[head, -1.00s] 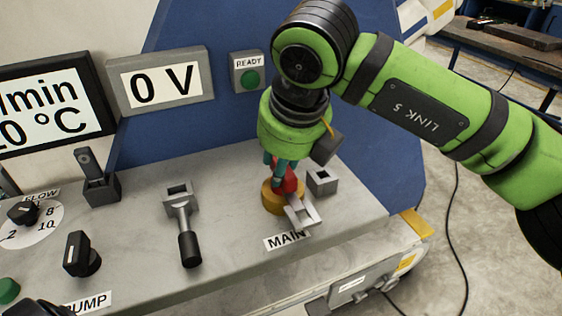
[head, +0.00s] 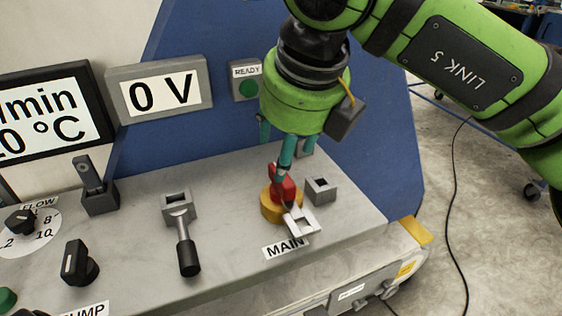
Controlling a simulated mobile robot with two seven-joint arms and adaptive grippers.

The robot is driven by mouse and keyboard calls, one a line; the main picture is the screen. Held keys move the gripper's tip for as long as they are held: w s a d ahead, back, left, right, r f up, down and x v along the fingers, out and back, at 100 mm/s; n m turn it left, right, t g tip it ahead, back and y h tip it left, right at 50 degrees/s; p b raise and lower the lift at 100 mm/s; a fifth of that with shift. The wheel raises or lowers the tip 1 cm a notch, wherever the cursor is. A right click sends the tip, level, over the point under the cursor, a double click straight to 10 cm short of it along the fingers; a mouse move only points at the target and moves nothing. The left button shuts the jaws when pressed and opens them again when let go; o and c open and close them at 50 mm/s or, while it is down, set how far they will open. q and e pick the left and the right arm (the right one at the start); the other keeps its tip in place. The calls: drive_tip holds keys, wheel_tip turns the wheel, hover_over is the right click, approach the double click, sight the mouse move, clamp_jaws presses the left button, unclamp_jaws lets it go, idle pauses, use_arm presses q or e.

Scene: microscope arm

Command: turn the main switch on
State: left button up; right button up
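The main switch is a red handle (head: 282,185) on a round yellow base (head: 270,207), above the MAIN label (head: 284,247) on the grey console. A metal hasp plate (head: 301,222) sticks out at its front. My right gripper (head: 278,150) comes down from above with teal fingers spread apart. One finger hangs behind and left of the handle; another overlaps the handle's top in the picture, and I cannot tell whether it touches. The gripper holds nothing that I can see. My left gripper is out of view.
A grey square bracket (head: 320,190) stands just right of the switch. A black-handled lever (head: 186,240) lies to its left. Further left are a pump knob (head: 79,262) and a flow dial (head: 25,222). The display (head: 160,86) reads 0 V, beside a green READY lamp (head: 249,90).

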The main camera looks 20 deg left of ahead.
drive_tip(key=v, duration=0.5)
drive_tip(key=shift+r, duration=0.15)
